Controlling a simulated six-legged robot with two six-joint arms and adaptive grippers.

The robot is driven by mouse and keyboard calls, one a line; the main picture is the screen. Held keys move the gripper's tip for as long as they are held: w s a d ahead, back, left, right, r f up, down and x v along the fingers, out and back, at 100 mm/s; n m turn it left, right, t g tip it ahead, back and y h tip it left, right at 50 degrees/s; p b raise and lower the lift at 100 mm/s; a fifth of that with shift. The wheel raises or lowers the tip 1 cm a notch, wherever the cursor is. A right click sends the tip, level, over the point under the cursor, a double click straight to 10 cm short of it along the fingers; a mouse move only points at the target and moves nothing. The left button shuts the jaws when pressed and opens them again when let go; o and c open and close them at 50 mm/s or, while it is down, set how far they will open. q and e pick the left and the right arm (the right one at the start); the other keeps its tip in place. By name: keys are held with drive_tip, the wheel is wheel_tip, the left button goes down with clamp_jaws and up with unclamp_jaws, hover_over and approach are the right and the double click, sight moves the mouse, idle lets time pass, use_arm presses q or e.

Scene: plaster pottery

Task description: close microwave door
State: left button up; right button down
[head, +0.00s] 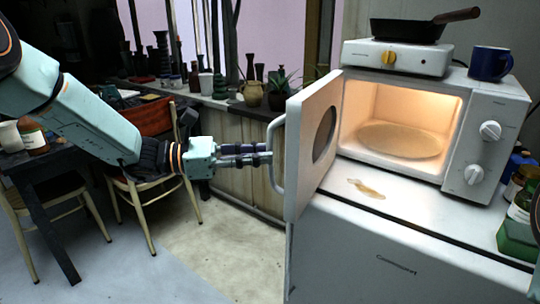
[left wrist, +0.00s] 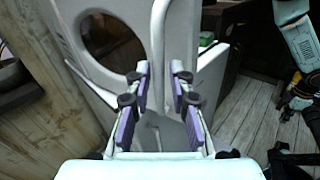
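The white microwave (head: 480,120) has its door (head: 308,130) swung wide open to the left, and its lit inside shows a round plate (head: 400,140). The door's long curved handle (head: 275,175) is on the outer face. My left gripper (head: 266,153) is at the handle, reaching in from the left. In the left wrist view its two fingers (left wrist: 163,82) are spread, with the handle (left wrist: 158,40) close ahead between the tips. Contact cannot be told. The door window (left wrist: 112,42) also shows there. My right gripper is not identifiable in either view.
A hot plate (head: 398,58) with a black pan (head: 425,25) and a blue mug (head: 490,63) stand on the microwave. Bottles (head: 520,190) stand right of it. A stain (head: 366,189) marks the white top before it. A chair (head: 150,185) stands behind my left arm.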

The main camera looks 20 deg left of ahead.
use_arm(q)
drive_tip(key=shift+x, duration=1.45)
drive_tip(key=shift+a, duration=0.1)
drive_tip(key=shift+c, duration=0.2)
drive_tip(key=shift+a, duration=0.1)
drive_tip(key=shift+c, duration=0.8)
clamp_jaws()
